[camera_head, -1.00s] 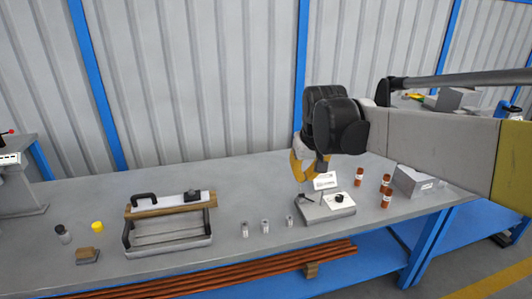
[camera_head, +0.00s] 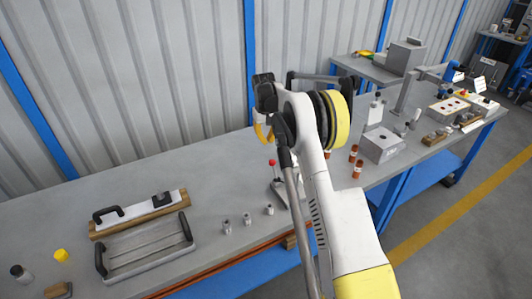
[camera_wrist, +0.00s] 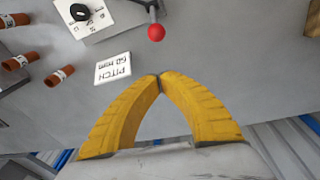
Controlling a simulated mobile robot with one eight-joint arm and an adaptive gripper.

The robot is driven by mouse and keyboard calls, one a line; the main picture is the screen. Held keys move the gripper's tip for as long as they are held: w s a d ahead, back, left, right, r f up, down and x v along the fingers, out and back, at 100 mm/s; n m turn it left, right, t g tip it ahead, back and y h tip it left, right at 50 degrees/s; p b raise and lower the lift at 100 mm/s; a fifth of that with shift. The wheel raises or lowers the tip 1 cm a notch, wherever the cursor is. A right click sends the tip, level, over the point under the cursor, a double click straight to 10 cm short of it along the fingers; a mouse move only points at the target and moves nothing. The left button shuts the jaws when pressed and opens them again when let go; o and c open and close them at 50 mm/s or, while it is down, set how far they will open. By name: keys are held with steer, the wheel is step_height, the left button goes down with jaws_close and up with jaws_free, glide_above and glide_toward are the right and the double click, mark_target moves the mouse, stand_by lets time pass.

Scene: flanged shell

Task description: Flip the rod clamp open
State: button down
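A small grey bench fixture (camera_head: 279,188) stands mid-table, largely hidden behind my arm. A lever with a red ball knob (camera_head: 272,162) stands up from it. In the wrist view, the red ball (camera_wrist: 156,33) is on a dark rod at the top, beside the fixture's plate (camera_wrist: 110,20) with a black dial (camera_wrist: 79,12). Which part is the rod clamp I cannot tell for sure. My gripper (camera_wrist: 160,80) has its yellow fingers meeting at the tips, empty, apart from the red ball. In the head view, my gripper (camera_head: 264,133) is partly hidden, above and behind the fixture.
A white card reading "PITCH 60 mm" (camera_wrist: 112,68) lies near the fixture. A framed tray with handles (camera_head: 147,248) is at left.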

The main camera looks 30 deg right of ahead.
mark_target(274, 170)
steer(key=shift+w+d+f, duration=0.15)
steer(key=shift+f, duration=0.15)
steer(key=f+b, duration=0.1)
steer(key=f, duration=0.2)
steer(key=f+b, duration=0.1)
steer(key=f, duration=0.2)
steer(key=d+f+b, duration=0.1)
steer(key=f, duration=0.2)
steer(key=shift+w+f, duration=0.35)
steer(key=shift+f, duration=0.05)
steer(key=shift+s, duration=0.2)
steer(key=shift+s+a+r+b, duration=0.15)
steer(key=shift+s+r+b, duration=0.15)
steer(key=shift+s+r, duration=0.3)
steer(key=shift+s+a+r+b, duration=0.15)
steer(key=shift+s+r+b, duration=0.2)
steer(key=shift+s, duration=0.45)
steer(key=shift+r, duration=0.1)
